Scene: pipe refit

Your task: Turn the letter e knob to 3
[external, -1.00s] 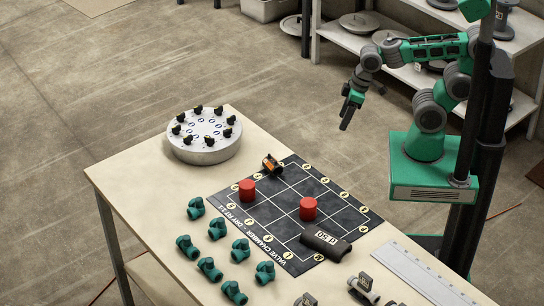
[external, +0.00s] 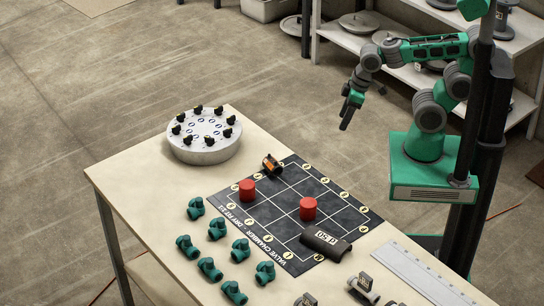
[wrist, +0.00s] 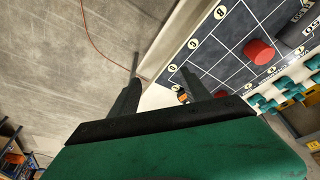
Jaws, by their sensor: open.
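A round light-grey drum (external: 204,150) stands at the far left corner of the table. Several small black knobs (external: 197,110) are set in a ring around its top. Their letters and number marks are too small to read, so I cannot tell which is e or where it points. My gripper (external: 346,117) hangs in the air to the right of the drum, past the table's edge, well apart from it. In the wrist view my gripper (wrist: 164,90) is open with nothing between its fingers. The drum is not in the wrist view.
A black gridded mat (external: 290,225) lies mid-table with two red cylinders (external: 308,209) and a small black-and-orange part (external: 272,164). Several teal pipe fittings (external: 240,250), a dark labelled half-pipe (external: 326,241) and a ruler (external: 425,275) lie nearer. Shelves (external: 400,70) stand behind my arm.

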